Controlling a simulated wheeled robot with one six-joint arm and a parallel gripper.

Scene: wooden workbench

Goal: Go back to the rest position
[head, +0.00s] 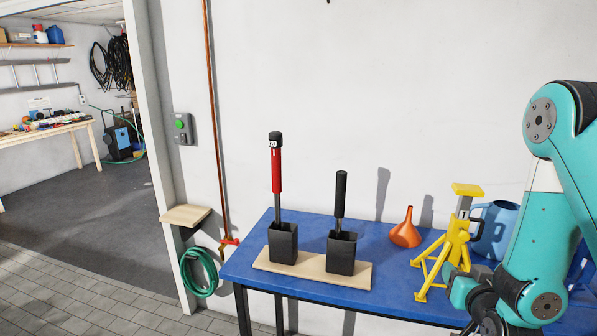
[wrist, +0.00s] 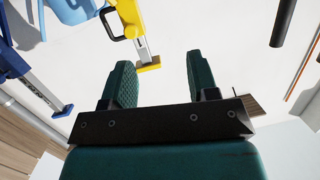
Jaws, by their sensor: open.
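My gripper (wrist: 160,88) shows in the wrist view with its two green ridged fingers apart and nothing between them. In the head view my teal arm is at the right, and its end is low at the right part of the blue workbench (head: 390,291), beside the yellow jack stand (head: 452,240). The fingertips are hard to make out there. In the wrist view the yellow stand (wrist: 128,20) is beyond the fingers, apart from them.
Two black holders on a wooden base (head: 313,275) stand at the bench's left, one with a red-handled tool (head: 276,168), one with a black-handled tool (head: 340,190). An orange funnel (head: 406,230) and a blue watering can (head: 494,228) stand at the back. Bench front middle is clear.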

